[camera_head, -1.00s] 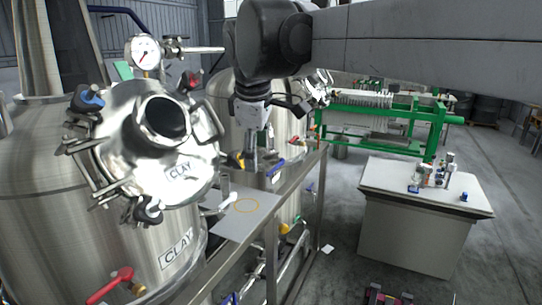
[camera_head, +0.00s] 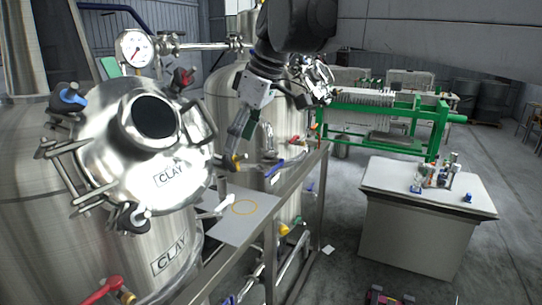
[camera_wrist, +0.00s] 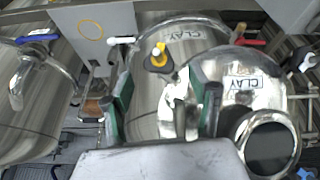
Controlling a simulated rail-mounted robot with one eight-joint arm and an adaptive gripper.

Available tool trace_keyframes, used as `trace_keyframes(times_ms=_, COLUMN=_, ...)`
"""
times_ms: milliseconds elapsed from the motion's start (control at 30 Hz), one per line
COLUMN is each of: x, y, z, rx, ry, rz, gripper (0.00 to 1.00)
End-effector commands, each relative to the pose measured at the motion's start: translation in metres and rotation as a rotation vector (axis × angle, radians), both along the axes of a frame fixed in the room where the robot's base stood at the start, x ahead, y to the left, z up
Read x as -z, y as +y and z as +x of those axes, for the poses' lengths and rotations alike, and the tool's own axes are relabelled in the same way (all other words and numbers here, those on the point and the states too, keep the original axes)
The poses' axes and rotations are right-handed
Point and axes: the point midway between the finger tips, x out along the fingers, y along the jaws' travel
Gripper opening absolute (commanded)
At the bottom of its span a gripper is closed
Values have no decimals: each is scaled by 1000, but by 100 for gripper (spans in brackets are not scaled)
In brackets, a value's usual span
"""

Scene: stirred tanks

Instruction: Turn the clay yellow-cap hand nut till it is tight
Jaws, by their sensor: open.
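The clay tank's round steel lid (camera_head: 160,165) carries a CLAY label and has hand nuts around its rim. The yellow-cap hand nut (camera_head: 231,162) is at the lid's right side. In the wrist view the yellow-cap hand nut (camera_wrist: 158,56) has a black body and shows beyond my fingertips, between their lines. My gripper (camera_wrist: 164,100) is open, with one green-padded finger on each side and nothing held. In the head view my gripper (camera_head: 238,140) tilts down-left, its tips close to the nut. I cannot tell whether they touch it. A steel bracket shows between the fingers in the wrist view.
A pressure gauge (camera_head: 136,48) stands behind. A grey plate with a yellow ring (camera_head: 245,207) lies to the right. A second tank (camera_head: 232,100) is behind my gripper.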

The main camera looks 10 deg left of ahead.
Motion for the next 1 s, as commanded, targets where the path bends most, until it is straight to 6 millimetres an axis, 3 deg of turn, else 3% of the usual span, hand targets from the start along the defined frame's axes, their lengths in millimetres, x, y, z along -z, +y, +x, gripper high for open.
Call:
trace_keyframes(times_ms=300, x=43, y=17, z=6, rx=-1, ry=0, rz=-1, gripper=56)
trace_keyframes(times_ms=767, x=53, y=21, z=6, rx=0, ry=-1, rz=-1, gripper=56)
trace_keyframes(times_ms=1000, x=53, y=21, z=7, rx=0, ry=-1, rz=-1, gripper=24)
